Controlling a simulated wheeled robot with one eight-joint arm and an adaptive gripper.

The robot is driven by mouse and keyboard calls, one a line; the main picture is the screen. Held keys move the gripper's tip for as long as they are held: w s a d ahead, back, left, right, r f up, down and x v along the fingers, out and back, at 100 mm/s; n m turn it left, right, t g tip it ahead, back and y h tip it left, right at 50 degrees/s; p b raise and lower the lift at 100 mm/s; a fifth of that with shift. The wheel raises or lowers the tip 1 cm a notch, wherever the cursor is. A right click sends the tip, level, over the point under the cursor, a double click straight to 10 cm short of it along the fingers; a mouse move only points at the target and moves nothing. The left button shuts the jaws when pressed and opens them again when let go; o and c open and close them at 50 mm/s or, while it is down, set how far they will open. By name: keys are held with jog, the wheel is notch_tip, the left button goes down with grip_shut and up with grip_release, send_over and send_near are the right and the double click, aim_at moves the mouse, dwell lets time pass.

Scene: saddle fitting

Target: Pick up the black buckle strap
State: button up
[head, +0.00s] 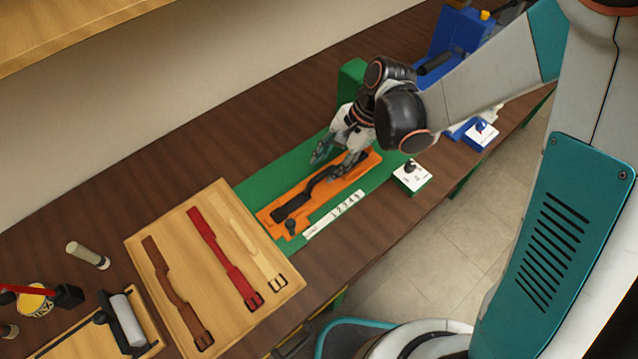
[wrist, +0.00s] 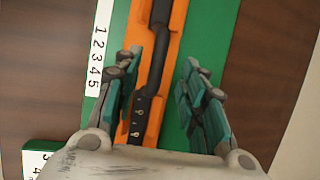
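The black buckle strap (head: 311,192) lies in an orange holder (head: 344,184) on a green board. In the wrist view the black strap (wrist: 153,67) runs up the picture, with several small light marks near its lower end. My gripper (head: 334,164) is above the far end of the strap in the head view. In the wrist view my gripper (wrist: 158,82) is open, with one finger on each side of the strap. Nothing is between the fingers at their own height that I can see touching them; contact cannot be told.
A wooden tray (head: 138,250) holds a brown strap (head: 174,288), a red strap (head: 228,262) and a cream strap (head: 252,245). A numbered strip (head: 334,213) lies beside the orange holder. A white block with a black knob (head: 412,177) and a blue machine (head: 455,38) stand to the right.

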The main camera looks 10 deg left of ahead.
aim_at(324, 172)
jog(key=b+x, duration=0.1)
jog(key=x, duration=0.4)
jog(key=shift+d, duration=0.1)
jog(key=shift+s, duration=0.1)
grip_shut()
jog(key=shift+r, duration=0.1)
